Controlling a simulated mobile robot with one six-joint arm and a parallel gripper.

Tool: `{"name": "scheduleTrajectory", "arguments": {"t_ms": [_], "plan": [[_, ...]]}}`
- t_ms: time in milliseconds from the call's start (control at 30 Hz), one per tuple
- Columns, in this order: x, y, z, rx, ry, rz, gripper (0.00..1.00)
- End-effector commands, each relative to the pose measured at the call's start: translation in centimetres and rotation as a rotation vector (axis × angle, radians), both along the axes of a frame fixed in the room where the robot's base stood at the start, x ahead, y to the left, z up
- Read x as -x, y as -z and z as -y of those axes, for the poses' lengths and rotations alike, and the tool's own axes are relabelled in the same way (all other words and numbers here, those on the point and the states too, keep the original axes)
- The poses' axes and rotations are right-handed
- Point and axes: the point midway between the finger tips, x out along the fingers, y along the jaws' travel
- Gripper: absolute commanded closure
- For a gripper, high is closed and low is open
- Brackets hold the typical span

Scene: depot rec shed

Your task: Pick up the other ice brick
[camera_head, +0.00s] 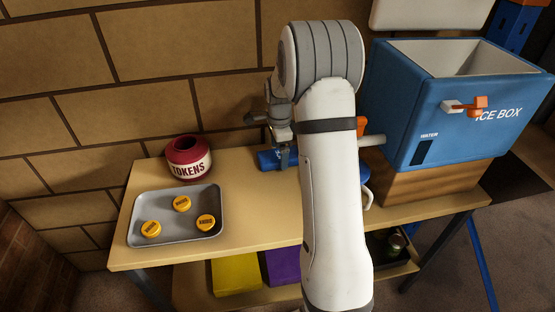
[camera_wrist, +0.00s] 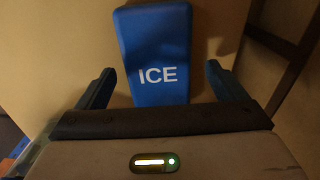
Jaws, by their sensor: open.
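A blue ice brick (camera_wrist: 155,50) with white "ICE" lettering lies on the table in the wrist view, between and just ahead of my gripper's fingers. My gripper (camera_wrist: 160,88) is open, with one finger on each side of the brick and no visible contact. In the head view, part of the blue brick (camera_head: 268,160) shows beside my gripper (camera_head: 284,155), low over the tabletop. My arm hides much of the table there. Whether a second ice brick is present cannot be told.
A blue ice box (camera_head: 440,110) with an open top stands on a wooden block (camera_head: 425,183) at the right. A red token jar (camera_head: 188,158) and a grey tray (camera_head: 215,232) with yellow tokens (camera_head: 182,203) are at the left. Yellow and purple items sit on the lower shelf.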

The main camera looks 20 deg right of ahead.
Motion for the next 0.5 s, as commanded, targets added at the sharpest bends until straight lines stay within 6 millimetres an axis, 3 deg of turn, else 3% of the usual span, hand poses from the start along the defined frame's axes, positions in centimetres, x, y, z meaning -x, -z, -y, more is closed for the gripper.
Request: {"name": "scheduleTrajectory", "arguments": {"t_ms": [233,500], "plan": [[0.02,0.20,0.04,0.000,0.000,0.000,0.09],[0.03,0.17,0.07,0.000,0.001,0.000,0.30]]}}
